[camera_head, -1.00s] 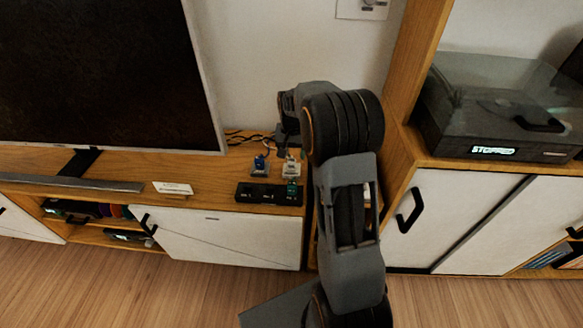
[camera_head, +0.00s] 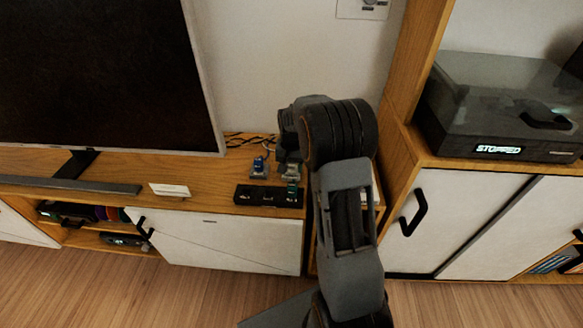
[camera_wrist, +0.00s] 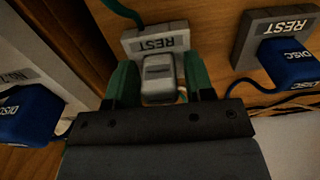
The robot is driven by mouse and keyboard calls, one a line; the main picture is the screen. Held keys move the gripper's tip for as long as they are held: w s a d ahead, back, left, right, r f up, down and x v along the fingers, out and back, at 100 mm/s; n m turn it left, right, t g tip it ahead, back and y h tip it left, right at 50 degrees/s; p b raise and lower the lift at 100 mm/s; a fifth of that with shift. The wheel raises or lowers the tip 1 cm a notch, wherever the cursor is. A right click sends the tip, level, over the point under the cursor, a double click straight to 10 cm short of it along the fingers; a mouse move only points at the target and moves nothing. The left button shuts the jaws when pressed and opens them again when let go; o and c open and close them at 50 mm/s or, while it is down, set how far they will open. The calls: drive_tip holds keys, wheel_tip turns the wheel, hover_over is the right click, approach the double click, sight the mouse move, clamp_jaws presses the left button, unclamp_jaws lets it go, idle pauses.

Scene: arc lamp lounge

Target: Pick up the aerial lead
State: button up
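A pale grey plug (camera_wrist: 159,78) sits at a grey block marked REST (camera_wrist: 172,36) in the wrist view; I see no name on it, so I cannot confirm it is the aerial lead. My gripper (camera_wrist: 161,82) has its two green fingers on either side of this plug, with narrow gaps, so it looks open around it. In the head view my gripper (camera_head: 288,155) is low over the cabinet top, partly hiding the pale rest block (camera_head: 290,175). A teal cable (camera_wrist: 122,10) runs beside the block.
A blue DISC plug (camera_wrist: 296,62) is on another REST block (camera_wrist: 250,38); a second blue plug (camera_wrist: 28,115) is at left. A black socket strip (camera_head: 266,196) with a teal plug (camera_head: 292,188) lies in front. The television (camera_head: 95,80) and tall cabinet post (camera_head: 412,65) flank the spot.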

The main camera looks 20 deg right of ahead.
drive_tip(key=c, duration=0.8)
drive_tip(key=shift+o, duration=0.2)
